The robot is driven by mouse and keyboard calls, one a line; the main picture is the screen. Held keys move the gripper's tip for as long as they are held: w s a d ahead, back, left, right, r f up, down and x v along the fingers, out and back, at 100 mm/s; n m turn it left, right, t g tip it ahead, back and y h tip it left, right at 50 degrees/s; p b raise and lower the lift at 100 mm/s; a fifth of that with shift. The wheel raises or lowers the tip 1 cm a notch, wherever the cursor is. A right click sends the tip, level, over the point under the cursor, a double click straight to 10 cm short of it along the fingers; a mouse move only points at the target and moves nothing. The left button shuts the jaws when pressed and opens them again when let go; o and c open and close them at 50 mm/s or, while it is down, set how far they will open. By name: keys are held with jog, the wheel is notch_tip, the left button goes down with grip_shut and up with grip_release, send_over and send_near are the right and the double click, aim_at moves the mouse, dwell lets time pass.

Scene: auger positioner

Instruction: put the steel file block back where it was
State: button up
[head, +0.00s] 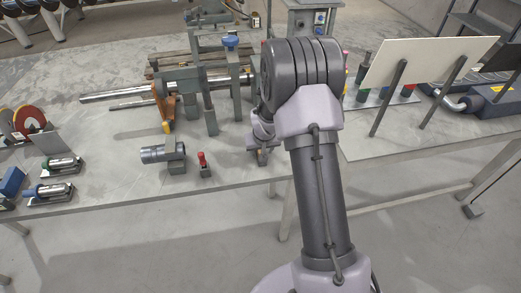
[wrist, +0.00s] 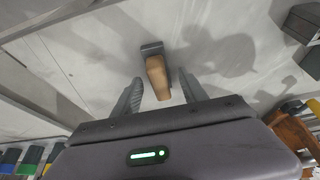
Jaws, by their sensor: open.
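A small piece with a dark grey steel-like end (wrist: 152,48) and a tan, wood-like body (wrist: 157,78) lies on the grey table in the wrist view. It may be the steel file block; I cannot tell for sure. My gripper (wrist: 160,76) is open, with one finger on each side of the tan body and a gap on both sides. In the head view my gripper (head: 262,148) is low over the table near its front edge, and my arm hides most of the piece.
A clamped grey cylinder (head: 163,153) and a small red-handled tool (head: 203,163) stand left of my gripper. The auger machine with a steel shaft (head: 127,91) and orange lever (head: 164,105) stands behind. A pale panel (head: 425,62) is at right. Bare tabletop (head: 110,165) lies at left.

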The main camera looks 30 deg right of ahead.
jog(key=a+f+p+v, duration=0.1)
jog(key=a+p+v, duration=0.15)
jog(key=v, duration=1.15)
jog(key=s+a+p+v, duration=0.1)
jog(key=a+v, duration=0.2)
jog(key=v, duration=1.1)
jog(key=s+a+r+y, duration=0.1)
jog(key=s+a+r, duration=0.1)
jog(key=s, duration=0.4)
jog(key=s+a+r+t+y, duration=0.1)
jog(key=s+a+r, duration=0.2)
jog(key=s+a, duration=0.2)
jog(key=s+a+r+m+y, duration=0.1)
jog(key=s+a, duration=0.3)
jog(key=s, duration=0.4)
jog(key=shift+r, duration=0.9)
jog(key=shift+a, duration=0.1)
